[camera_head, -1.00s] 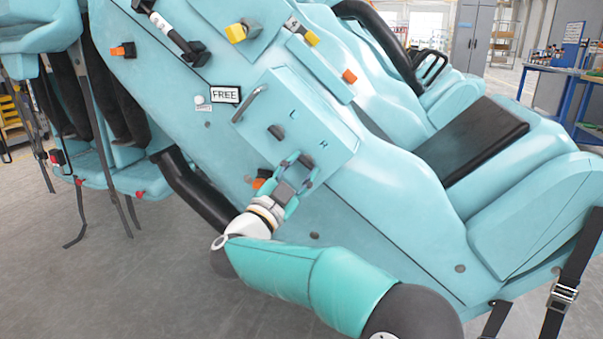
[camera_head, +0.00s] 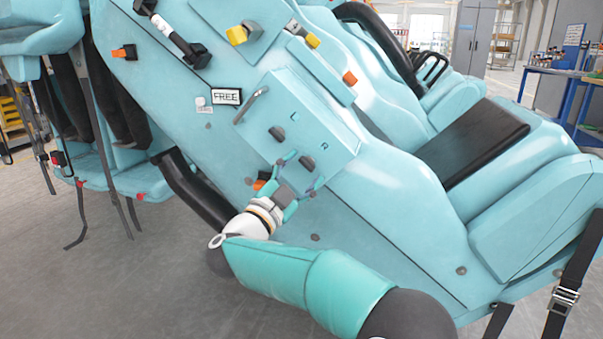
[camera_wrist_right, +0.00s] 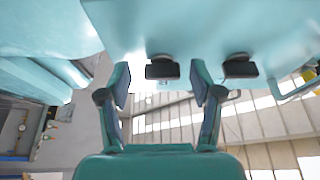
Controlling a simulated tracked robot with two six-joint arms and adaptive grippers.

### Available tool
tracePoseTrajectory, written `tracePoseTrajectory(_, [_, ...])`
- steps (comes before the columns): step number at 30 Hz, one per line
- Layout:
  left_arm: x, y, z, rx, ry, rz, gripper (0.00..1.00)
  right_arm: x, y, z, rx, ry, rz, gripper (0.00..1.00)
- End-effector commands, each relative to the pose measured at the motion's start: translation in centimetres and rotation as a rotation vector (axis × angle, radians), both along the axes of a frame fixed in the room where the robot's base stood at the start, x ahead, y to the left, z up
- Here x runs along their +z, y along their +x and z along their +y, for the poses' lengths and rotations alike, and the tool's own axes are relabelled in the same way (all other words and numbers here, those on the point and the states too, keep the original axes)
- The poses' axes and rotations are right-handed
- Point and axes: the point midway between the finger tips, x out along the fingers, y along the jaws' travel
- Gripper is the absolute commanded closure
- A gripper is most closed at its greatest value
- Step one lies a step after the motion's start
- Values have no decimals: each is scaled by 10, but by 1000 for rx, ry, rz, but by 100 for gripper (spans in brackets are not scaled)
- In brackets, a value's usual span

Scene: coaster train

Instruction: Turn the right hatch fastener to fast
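The hatch (camera_head: 318,128) is a pale blue panel marked L and R on the side of the coaster car. The right hatch fastener (camera_head: 307,162) is a dark knob below the R. The left fastener (camera_head: 277,133) is a similar knob below the L, and both look turned the same way. My right gripper (camera_head: 301,172) is open just below the right fastener. In the right wrist view, the right fastener (camera_wrist_right: 162,70) shows between and beyond the spread fingers (camera_wrist_right: 161,86), apart from them. The left fastener (camera_wrist_right: 240,68) is beside them. My left gripper is out of view.
A grey handle (camera_head: 251,105) sits on the hatch's left edge. A FREE sign (camera_head: 226,96) is left of it. A black padded bar (camera_head: 195,190) runs left of the wrist. Seats lie to the right.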

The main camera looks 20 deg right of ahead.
Motion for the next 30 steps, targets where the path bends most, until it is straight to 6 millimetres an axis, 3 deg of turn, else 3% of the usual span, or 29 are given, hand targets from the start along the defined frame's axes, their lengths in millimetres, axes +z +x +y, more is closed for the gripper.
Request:
tracePoseTrajectory(11, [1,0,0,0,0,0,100,-3,-9,11,4,-2,-1,35])
tracePoseTrajectory(24, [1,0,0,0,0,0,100,-27,-61,70,4,-2,0,35])
tracePoseTrajectory(30, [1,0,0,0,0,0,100,-34,-74,85,2,-1,0,35])
